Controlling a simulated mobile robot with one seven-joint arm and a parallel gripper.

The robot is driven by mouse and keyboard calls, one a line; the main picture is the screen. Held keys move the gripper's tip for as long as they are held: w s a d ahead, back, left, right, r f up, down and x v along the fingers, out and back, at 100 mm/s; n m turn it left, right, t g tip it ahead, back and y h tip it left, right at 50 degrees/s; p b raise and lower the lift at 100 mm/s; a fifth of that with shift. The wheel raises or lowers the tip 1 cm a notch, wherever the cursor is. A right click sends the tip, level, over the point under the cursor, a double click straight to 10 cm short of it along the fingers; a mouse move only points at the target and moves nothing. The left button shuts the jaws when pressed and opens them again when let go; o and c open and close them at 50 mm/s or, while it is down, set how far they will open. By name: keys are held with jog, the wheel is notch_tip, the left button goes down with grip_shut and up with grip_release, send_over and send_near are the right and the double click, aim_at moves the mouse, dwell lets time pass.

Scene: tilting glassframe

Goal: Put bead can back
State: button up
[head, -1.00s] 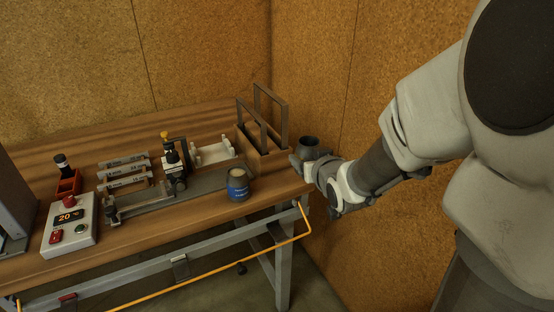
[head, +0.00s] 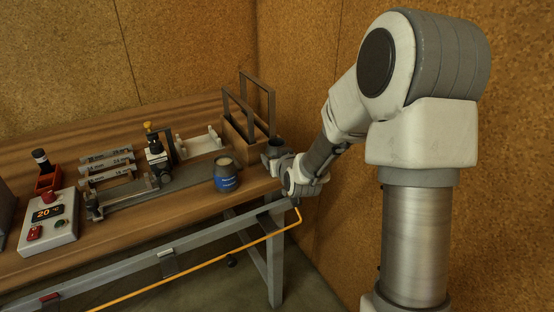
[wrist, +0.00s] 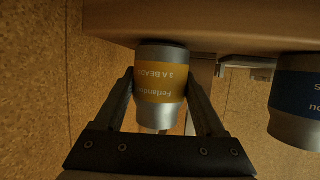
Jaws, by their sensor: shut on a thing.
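The bead can is a grey metal can with a yellow label, seen upside down in the wrist view (wrist: 160,85); in the head view it is a dark cup shape (head: 275,147) at the right end of the bench. My gripper (wrist: 160,105) is shut on it, one finger on each side. In the head view my gripper (head: 271,159) is low at the bench's right edge, partly hidden by my wrist. I cannot tell whether the can's base touches the bench (head: 195,205).
A blue-labelled can (head: 227,177) stands near the front edge, left of my gripper; it also shows in the wrist view (wrist: 300,100). A wooden box with upright frames (head: 240,146) stands just behind. A cork wall (head: 330,60) is close on the right.

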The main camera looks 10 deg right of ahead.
jog(key=shift+f+b, duration=0.25)
jog(key=shift+b, duration=0.05)
jog(key=o, duration=1.5)
jog(key=shift+o, duration=0.2)
jog(key=shift+r, duration=0.1)
